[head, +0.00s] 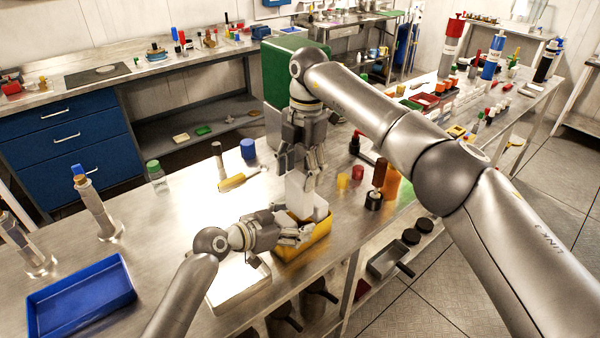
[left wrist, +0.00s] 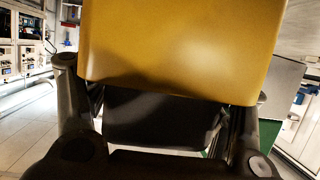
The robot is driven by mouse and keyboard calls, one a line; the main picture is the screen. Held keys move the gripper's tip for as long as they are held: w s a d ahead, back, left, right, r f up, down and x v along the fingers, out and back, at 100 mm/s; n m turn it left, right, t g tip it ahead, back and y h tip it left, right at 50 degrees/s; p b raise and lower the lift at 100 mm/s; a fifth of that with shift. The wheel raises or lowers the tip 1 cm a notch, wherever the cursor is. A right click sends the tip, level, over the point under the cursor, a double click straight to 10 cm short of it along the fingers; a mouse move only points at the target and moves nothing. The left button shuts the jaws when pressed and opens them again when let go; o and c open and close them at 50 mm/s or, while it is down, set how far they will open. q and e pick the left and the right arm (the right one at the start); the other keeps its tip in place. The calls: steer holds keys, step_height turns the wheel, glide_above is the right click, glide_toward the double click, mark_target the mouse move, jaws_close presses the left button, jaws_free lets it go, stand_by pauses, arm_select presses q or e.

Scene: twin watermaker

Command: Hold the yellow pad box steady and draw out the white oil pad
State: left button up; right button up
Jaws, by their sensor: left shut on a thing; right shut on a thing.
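The yellow pad box (head: 305,246) stands on the steel bench near its front edge. My left gripper (head: 298,234) is shut on the box from the left side. In the left wrist view the box's yellow wall (left wrist: 180,45) fills the upper middle, between the two fingers. The white oil pad (head: 304,196) stands up out of the box, its lower end hidden by the box and left gripper. My right gripper (head: 308,172) points down from above and is shut on the upper part of the pad.
A white tray (head: 238,288) lies just left of the box, and a blue tray (head: 80,300) at the front left. A yellow-handled brush (head: 235,182) lies behind. Red and yellow cups (head: 343,180) and an orange container (head: 391,182) stand close to the right.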

arm_select(q)
steer(key=shift+s+a+f, duration=0.1)
steer(key=shift+s+f, duration=0.1)
steer(key=shift+f, duration=0.4)
arm_select(e)
steer(key=shift+c, duration=1.3)
arm_select(q)
steer(key=o, duration=1)
arm_select(e)
steer(key=shift+c, duration=0.2)
arm_select(q)
steer(key=shift+o, duration=0.6)
arm_select(e)
steer(key=shift+f, duration=0.1)
arm_select(q)
steer(key=shift+w, duration=0.15)
arm_select(e)
steer(key=shift+w, duration=0.1)
arm_select(q)
steer(key=shift+r, duration=0.15)
